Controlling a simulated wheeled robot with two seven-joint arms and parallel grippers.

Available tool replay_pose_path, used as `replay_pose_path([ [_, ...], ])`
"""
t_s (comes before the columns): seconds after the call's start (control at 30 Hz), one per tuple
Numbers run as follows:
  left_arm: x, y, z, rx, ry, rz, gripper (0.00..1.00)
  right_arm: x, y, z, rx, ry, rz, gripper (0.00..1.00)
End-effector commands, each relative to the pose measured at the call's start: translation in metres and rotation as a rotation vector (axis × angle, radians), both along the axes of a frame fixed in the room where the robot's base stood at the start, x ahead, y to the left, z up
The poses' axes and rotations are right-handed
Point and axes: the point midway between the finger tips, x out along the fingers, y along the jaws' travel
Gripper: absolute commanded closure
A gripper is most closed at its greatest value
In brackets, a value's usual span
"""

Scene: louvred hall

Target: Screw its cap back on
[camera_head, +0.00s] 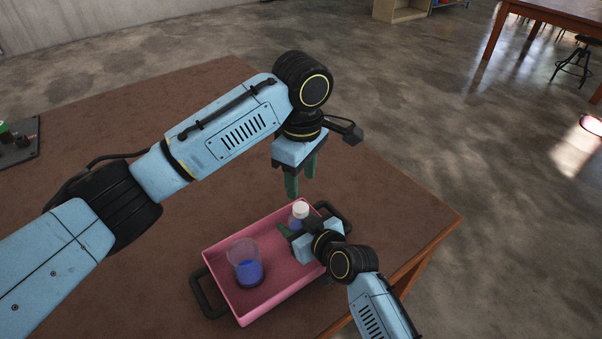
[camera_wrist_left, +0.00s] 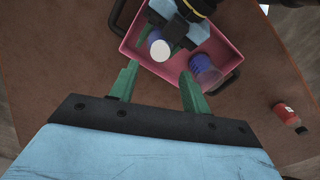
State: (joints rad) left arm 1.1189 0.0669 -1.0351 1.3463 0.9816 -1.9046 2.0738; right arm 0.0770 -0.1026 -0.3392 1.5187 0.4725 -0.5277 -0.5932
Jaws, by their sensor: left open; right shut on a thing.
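A small bottle (camera_head: 297,223) with blue contents stands in the pink tray (camera_head: 238,307). A white cap (camera_head: 301,209) sits on its top; the left wrist view also shows the cap (camera_wrist_left: 160,50). I cannot tell whether it is screwed tight. My right gripper (camera_head: 291,230) is shut on the bottle, low in the tray, and hides part of it. My left gripper (camera_head: 301,186) is open and empty, pointing down above the bottle and apart from the cap. Its fingers (camera_wrist_left: 160,73) show in the left wrist view.
A clear beaker (camera_head: 246,263) with blue liquid stands in the tray, left of the bottle. The tray has black handles (camera_head: 207,295). A red-labelled bottle (camera_wrist_left: 287,114) lies on the brown table. A dark device (camera_head: 20,143) is at far left.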

Motion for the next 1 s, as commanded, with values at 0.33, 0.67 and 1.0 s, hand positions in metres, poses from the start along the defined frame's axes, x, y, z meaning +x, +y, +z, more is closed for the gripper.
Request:
replay_pose_path([
  [0.33, 0.0, 0.001, -0.049, 0.003, 0.003, 0.0, 0.53, 0.0, 0.0, 0.001, 0.001, -0.002, 0.0, 1.0],
  [0.67, 0.0, 0.001, -0.077, 0.001, 0.001, 0.0, 0.53, 0.0, 0.0, 0.001, 0.001, -0.002, 0.0, 1.0],
  [1.0, 0.0, 0.001, -0.078, 0.001, 0.001, -0.001, 0.62, 0.0, 0.0, 0.001, 0.001, -0.002, 0.0, 1.0],
])
